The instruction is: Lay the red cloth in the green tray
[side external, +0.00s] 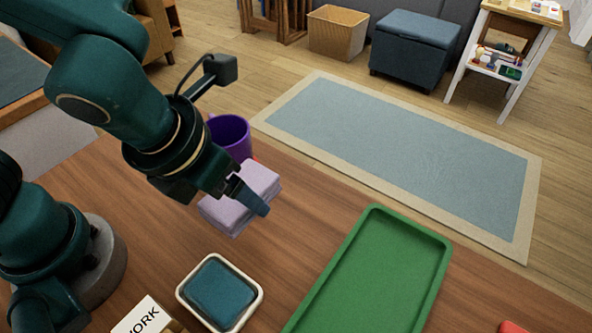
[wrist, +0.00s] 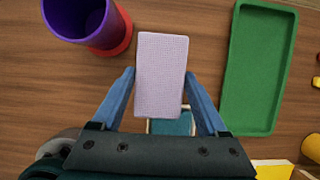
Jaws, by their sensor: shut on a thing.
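No red cloth shows; the folded cloth (side external: 262,177) is pale lilac, and it also shows in the wrist view (wrist: 161,62). My gripper (wrist: 160,76) is shut on it, with one blue finger along each long side. In the side view my gripper (side external: 248,191) is left of the tray, and its far finger is hidden. I cannot tell whether the cloth is clear of the table. The green tray (side external: 440,247) lies to the right and looks empty; it also shows at the right in the wrist view (wrist: 275,8).
A purple mug (side external: 230,135) stands close behind the cloth, with a red piece (wrist: 123,40) at its lower end. Bare wood separates cloth and tray.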

